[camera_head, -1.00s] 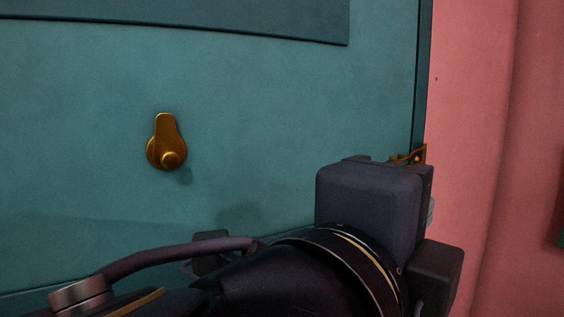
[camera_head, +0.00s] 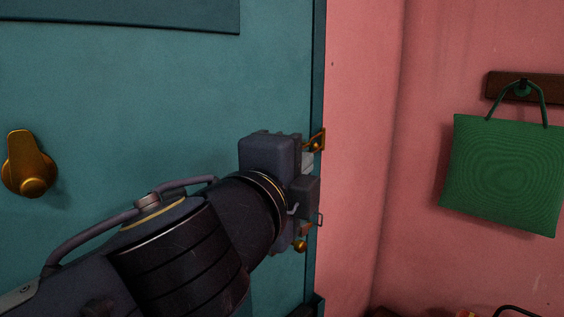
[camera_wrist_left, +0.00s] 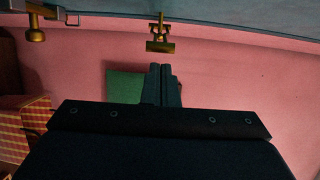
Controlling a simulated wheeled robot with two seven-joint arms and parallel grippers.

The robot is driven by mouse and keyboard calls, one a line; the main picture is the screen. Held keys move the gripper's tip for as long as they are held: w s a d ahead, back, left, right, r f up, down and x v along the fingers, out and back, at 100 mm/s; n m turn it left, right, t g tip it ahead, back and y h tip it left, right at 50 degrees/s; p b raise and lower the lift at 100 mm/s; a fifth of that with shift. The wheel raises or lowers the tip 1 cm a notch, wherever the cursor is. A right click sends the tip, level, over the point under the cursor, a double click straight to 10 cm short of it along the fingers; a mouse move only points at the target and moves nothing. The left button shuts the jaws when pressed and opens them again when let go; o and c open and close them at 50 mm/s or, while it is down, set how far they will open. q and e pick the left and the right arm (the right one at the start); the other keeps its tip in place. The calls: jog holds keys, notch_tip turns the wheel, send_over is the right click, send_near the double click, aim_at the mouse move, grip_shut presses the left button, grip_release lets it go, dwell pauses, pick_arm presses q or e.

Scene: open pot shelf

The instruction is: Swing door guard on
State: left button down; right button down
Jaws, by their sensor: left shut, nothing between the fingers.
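The brass door guard (camera_head: 317,141) shows at the right edge of the teal door (camera_head: 180,90), next to the pink wall, partly hidden behind my left gripper. In the left wrist view the guard (camera_wrist_left: 160,38) is a small brass fitting at the top middle, just beyond the fingertips. My left gripper (camera_head: 307,163) is close to the guard, with its fingers mostly hidden in the head view. In the left wrist view its fingers (camera_wrist_left: 162,84) are together and empty, with a visible gap to the guard. My right gripper is not in view.
A brass thumb-turn (camera_head: 28,165) is on the door at the left. A brass knob (camera_head: 300,245) sits low by the door edge; a brass handle (camera_wrist_left: 36,28) shows in the wrist view. A green bag (camera_head: 505,172) hangs from a wooden rail (camera_head: 550,88) on the pink wall.

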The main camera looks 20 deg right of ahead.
pick_arm(q)
jog(key=shift+w, duration=0.2)
jog(key=shift+a, duration=0.1)
jog(key=shift+w+a, duration=0.5)
jog(key=shift+w, duration=0.05)
jog(key=shift+s+f, duration=0.1)
jog(key=shift+s, duration=0.05)
